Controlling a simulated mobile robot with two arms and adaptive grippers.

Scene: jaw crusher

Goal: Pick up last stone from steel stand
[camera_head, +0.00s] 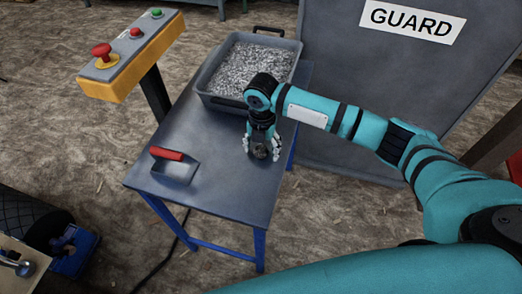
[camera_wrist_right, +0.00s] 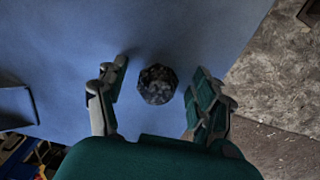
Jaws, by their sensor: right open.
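The stone (camera_wrist_right: 157,84) is dark, grey and rough, and lies on the steel stand (camera_head: 220,195), a blue-grey table with blue legs. In the head view the stone (camera_head: 261,152) shows partly, between the fingers near the stand's right edge. My right gripper (camera_head: 262,149) is over it, pointing down. In the right wrist view my right gripper (camera_wrist_right: 160,92) is open, with one finger on each side of the stone and a gap on both sides. My left gripper does not show in either view.
A grey tray (camera_head: 205,99) of gravel stands at the back of the stand. A scoop with a red handle (camera_head: 167,154) lies at the front left. A yellow control box (camera_head: 130,75) with buttons is at the left. A large guard panel (camera_head: 350,90) stands behind right.

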